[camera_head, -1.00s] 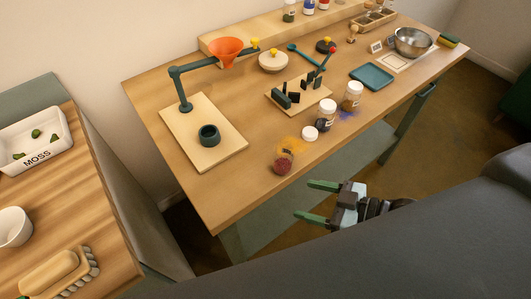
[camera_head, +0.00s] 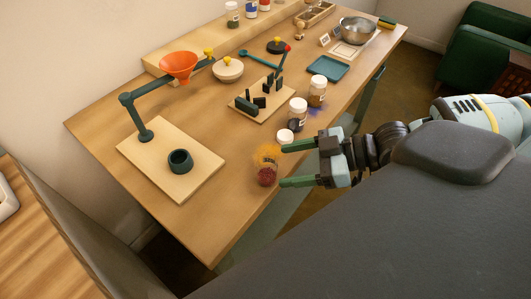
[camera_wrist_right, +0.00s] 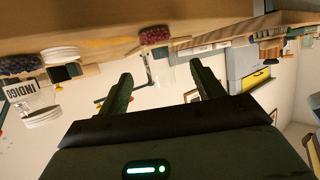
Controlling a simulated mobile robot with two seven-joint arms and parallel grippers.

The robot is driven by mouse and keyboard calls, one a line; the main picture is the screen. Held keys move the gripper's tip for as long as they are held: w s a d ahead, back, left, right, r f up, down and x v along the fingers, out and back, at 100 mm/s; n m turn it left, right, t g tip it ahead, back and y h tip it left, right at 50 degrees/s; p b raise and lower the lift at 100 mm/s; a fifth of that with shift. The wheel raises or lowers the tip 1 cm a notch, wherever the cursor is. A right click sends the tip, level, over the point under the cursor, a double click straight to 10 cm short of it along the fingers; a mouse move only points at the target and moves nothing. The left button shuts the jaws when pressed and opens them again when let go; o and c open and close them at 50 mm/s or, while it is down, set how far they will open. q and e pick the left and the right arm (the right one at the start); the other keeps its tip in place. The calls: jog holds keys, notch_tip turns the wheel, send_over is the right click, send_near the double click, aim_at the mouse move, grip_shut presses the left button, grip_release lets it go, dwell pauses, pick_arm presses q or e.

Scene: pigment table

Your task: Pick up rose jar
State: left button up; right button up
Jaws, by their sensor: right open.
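The rose jar (camera_head: 267,176) is a small clear jar with dark red powder at its bottom. It stands near the table's front edge, in front of a yellow powder stain, and its top looks uncovered. My right gripper (camera_head: 283,165) is open, with its green fingers pointing left toward the jar. The fingertips are just right of the jar, with nothing visible between them. In the right wrist view, which looks upside down, the red powder (camera_wrist_right: 154,36) shows beyond and between the open fingers (camera_wrist_right: 161,70). My left gripper is not in view.
The table is clear between board and rose jar.

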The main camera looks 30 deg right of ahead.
aim_at(260, 169)
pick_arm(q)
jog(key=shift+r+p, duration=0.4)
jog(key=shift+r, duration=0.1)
pick_arm(e)
jog(key=shift+x, duration=1.15)
jog(key=shift+r, duration=0.1)
jog(key=shift+p+x, duration=0.5)
jog(key=shift+x, duration=0.9)
jog(key=shift+w+a, duration=0.45)
jog(key=shift+a, duration=0.1)
jog(key=shift+w+a+f, duration=0.25)
jog(key=shift+a+f, duration=0.1)
jog(key=shift+f, duration=0.1)
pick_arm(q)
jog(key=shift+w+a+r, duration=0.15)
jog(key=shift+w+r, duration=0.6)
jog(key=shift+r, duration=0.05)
